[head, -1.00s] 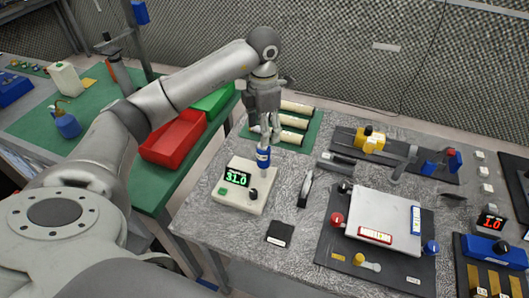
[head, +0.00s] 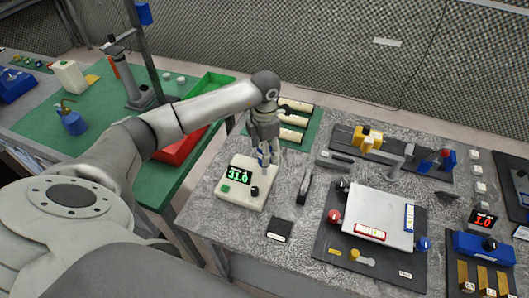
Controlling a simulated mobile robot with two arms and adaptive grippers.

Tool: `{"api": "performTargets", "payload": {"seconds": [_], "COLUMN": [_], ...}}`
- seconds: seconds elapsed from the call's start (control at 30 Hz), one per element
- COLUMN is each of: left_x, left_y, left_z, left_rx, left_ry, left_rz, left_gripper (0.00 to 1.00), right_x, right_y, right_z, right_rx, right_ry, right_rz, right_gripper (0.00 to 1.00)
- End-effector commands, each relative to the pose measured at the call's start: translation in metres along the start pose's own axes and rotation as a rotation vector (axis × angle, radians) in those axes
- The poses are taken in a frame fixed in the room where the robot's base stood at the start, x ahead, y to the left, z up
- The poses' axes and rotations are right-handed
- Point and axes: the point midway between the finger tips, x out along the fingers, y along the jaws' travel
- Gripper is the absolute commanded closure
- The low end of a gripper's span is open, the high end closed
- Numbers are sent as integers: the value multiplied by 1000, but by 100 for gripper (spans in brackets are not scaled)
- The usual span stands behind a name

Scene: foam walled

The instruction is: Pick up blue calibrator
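The blue calibrator (head: 262,158) is a small blue cylinder with a pale band, standing upright at the back of a white device (head: 243,202) with a green "31.0" display. In the head view my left gripper (head: 264,154) points down from above, its fingers reaching down around the calibrator and hiding part of it. Whether the fingers press on it cannot be told. My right gripper is not in view.
A black pad (head: 279,230) and a black clamp-like tool (head: 304,186) lie right of the device. A white plate (head: 376,216) sits on a dark board further right. Cream cylinders (head: 293,121) lie on a green mat behind. A red bin (head: 180,147) stands left.

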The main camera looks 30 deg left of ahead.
Motion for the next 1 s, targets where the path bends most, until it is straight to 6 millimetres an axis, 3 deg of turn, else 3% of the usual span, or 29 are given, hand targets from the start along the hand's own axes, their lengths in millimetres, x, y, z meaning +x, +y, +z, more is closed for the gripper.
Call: {"api": "performTargets", "payload": {"seconds": [0.07, 0.43, 0.77, 1.0], "left_x": [0, 0, -2, -16], "left_y": [0, 0, 0, 1], "left_z": [0, 0, 0, 1], "left_rx": [0, 0, -1, 0], "left_ry": [0, 0, -1, -3], "left_rz": [0, 0, 1, 3], "left_gripper": [41, 88, 88, 88], "right_x": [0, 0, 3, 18], "right_y": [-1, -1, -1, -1], "right_z": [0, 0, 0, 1], "right_rx": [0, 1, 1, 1], "right_ry": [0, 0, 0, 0], "right_rz": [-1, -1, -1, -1], "right_gripper": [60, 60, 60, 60]}}
